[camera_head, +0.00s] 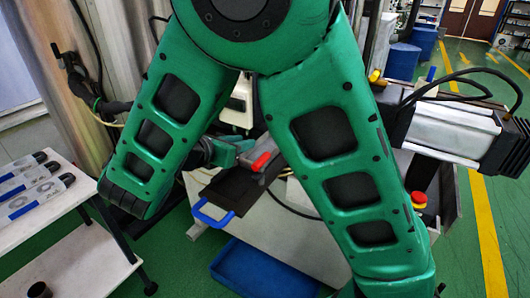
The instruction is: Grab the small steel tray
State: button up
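My green arm fills the middle of the view, and its links hide much of what lies behind. My gripper (232,152), small and partly hidden, shows between the links. It is close to a small grey metal piece (268,147) with a red part (260,162), which may be the small steel tray. I cannot tell whether the gripper touches it or how far its fingers are apart. This piece lies at or above a dark flat surface (229,191) with a blue handle (213,217) at its near edge.
A white table (40,218) at left holds several blue-handled tools. A blue bin (250,268) stands on the green floor below the dark surface. A motor-like grey machine part (452,128) and a red button (419,198) are at right. Floor is open at far right.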

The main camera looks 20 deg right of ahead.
aim_at(255, 151)
jog(key=shift+s+f+x, duration=0.1)
jog(key=shift+s+x, duration=0.05)
jog(key=shift+x, duration=0.85)
jog(key=shift+s+f+x, duration=0.1)
jog(key=shift+x, duration=0.95)
jog(key=shift+s+f+x, duration=0.1)
jog(key=shift+s+x, duration=0.05)
jog(key=shift+x, duration=0.85)
jog(key=shift+d, duration=0.15)
grip_shut()
